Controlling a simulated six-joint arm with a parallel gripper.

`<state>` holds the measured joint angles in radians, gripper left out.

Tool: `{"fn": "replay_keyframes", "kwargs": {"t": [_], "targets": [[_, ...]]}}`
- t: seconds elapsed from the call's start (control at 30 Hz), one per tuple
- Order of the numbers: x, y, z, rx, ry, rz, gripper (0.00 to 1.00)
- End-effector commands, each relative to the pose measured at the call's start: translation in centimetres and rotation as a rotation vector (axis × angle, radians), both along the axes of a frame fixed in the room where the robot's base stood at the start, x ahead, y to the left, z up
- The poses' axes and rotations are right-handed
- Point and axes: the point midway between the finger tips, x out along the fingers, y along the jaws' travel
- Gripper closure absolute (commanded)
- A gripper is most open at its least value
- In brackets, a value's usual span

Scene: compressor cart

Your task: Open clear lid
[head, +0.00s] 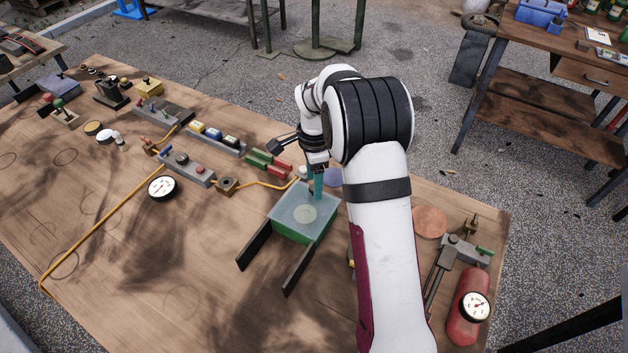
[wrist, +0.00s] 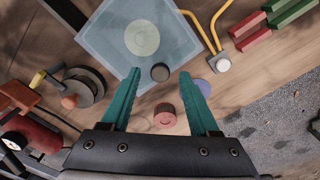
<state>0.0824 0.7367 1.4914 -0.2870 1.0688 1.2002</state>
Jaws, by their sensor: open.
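The clear lid (head: 289,206) is a pale, see-through panel lying flat over a green box (head: 301,233) near the middle of the bench. A pale round disc (head: 305,214) shows through it. In the wrist view the clear lid (wrist: 105,35) fills the upper middle, with a small dark round knob (wrist: 160,72) at its near edge. My gripper (head: 317,194) is over the far edge of the lid, pointing down. In the wrist view its teal fingers (wrist: 160,72) are apart, with the knob between the tips in the picture. Contact cannot be told.
Two dark bars (head: 254,245) extend from the box's near side. A yellow cable (head: 262,184) and red and green blocks (head: 268,163) lie left of my gripper. A red cylinder (wrist: 165,116) and bluish disc (wrist: 203,88) are close by. Bare wood lies front left.

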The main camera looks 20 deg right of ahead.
Motion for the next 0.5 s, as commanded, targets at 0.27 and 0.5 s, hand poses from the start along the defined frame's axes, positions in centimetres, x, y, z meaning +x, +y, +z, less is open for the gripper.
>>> {"fn": "replay_keyframes", "kwargs": {"t": [0.27, 0.5], "targets": [[-0.01, 0.01, -0.95, 0.0, -0.001, 0.001, 0.39], [0.0, 0.01, -0.9, 0.0, -0.001, 0.001, 0.64]]}}
